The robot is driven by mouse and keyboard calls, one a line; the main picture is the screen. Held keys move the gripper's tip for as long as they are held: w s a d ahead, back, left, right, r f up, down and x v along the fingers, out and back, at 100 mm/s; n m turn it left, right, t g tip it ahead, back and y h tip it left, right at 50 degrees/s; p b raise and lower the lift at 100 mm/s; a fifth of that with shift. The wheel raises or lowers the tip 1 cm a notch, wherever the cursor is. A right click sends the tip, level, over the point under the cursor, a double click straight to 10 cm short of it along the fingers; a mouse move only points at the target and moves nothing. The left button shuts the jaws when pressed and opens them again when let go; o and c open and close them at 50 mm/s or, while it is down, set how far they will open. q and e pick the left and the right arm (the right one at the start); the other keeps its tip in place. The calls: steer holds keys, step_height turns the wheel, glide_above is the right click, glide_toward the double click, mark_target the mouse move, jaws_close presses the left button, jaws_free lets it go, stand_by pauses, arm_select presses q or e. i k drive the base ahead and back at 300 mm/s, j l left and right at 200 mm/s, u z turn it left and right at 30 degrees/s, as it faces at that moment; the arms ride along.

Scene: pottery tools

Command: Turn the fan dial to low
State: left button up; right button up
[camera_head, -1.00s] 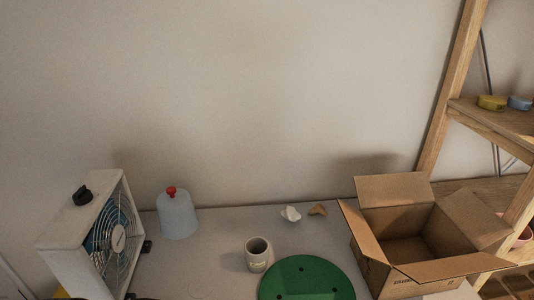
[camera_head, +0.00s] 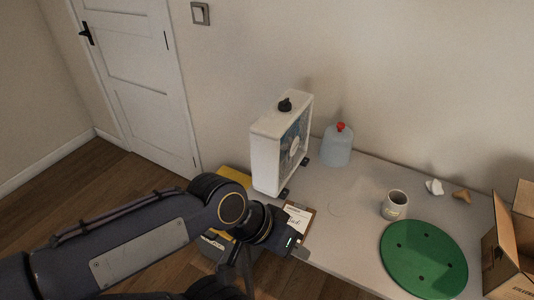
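The white box fan (camera_head: 265,155) stands upright at the left end of the table, its grille facing right. Its black dial (camera_head: 285,104) sits on the top face; its setting is too small to read. My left arm comes in from the left, and my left gripper (camera_head: 285,243) is low in front of the table's left end, below and apart from the fan. Its fingers are dark and I cannot tell whether they are open. My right gripper is not in view.
A clipboard (camera_head: 298,217) lies by the table edge near my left gripper. A blue-grey jug with a red cap (camera_head: 337,148) stands right of the fan. A cup (camera_head: 395,204), green disc (camera_head: 424,262) and cardboard box (camera_head: 512,250) are farther right. The space above the fan is clear.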

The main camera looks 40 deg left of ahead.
mark_target(285, 106)
steer(key=u, duration=0.45)
steer(key=k+u, duration=0.15)
steer(key=u, duration=0.75)
steer(key=k+l+u, duration=0.2)
steer(key=l, duration=0.15)
steer(key=i, duration=0.05)
